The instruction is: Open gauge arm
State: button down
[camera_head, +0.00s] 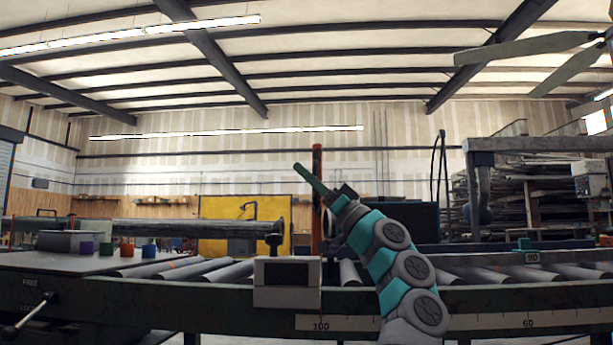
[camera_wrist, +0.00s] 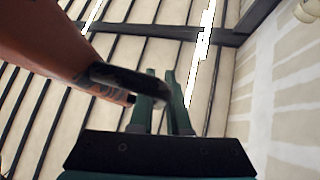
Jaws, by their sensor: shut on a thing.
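The gauge arm (camera_head: 316,220) is an orange upright bar at the conveyor, just left of my arm in the head view. In the wrist view the gauge arm (camera_wrist: 45,40) crosses the upper left, with a dark curved handle (camera_wrist: 112,74) on its side. My gripper (camera_wrist: 160,85) has green fingers, shut on this handle; the exact contact is partly hidden. In the head view my gripper (camera_head: 308,178) reaches up and left to the bar's upper part. A dark flanged pipe (camera_head: 190,233) lies left of the bar, its flanged end close to it.
A grey box with a dark display (camera_head: 287,283) stands on the conveyor's front rail below the bar. Rollers (camera_head: 205,270) run along the conveyor. Small coloured blocks (camera_head: 127,249) sit on the left plate. A grey frame (camera_head: 540,145) stands at right.

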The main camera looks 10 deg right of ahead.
aim_at(316, 200)
jog(key=shift+s+a, duration=0.1)
jog(key=shift+s, duration=0.05)
jog(key=c, duration=0.9)
grip_release()
jog(key=b+v, duration=0.1)
jog(key=v, duration=0.6)
jog(key=shift+s+d+f+b, duration=0.2)
jog(key=shift+d+f+b, duration=0.05)
jog(key=shift+b, duration=0.1)
